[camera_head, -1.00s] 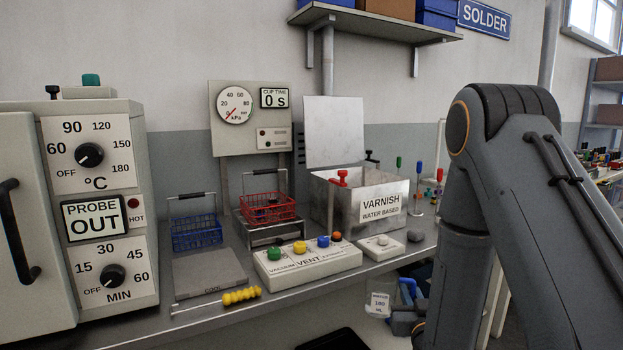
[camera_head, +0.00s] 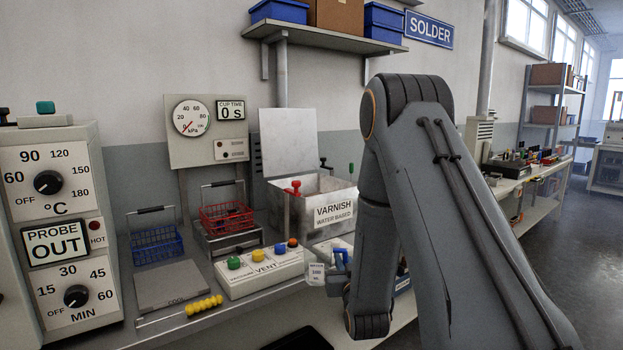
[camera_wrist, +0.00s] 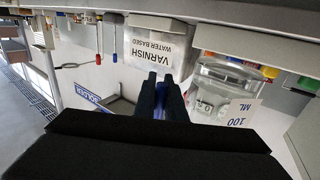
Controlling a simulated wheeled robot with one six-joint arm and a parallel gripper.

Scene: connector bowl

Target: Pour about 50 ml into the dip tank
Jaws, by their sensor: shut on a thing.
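The dip tank (camera_head: 335,210) is a metal box labelled VARNISH WATER BASED. It stands at the back of the bench with its lid raised; its label also shows upside down in the wrist view (camera_wrist: 155,42). My gripper (camera_wrist: 162,88) is shut on the blue handle (camera_head: 342,259) of a clear jug (camera_wrist: 222,78), which has a 100 ML label (camera_head: 316,273). The jug looks about upright, in front of and below the tank, near the bench's front edge. I cannot tell how much liquid it holds. My arm hides part of the gripper in the head view.
A button box (camera_head: 262,270), a red basket (camera_head: 228,217) on a stand and a blue basket (camera_head: 156,244) are left of the tank. A yellow-handled probe (camera_head: 203,305) lies near the front edge. An oven (camera_head: 55,220) stands far left.

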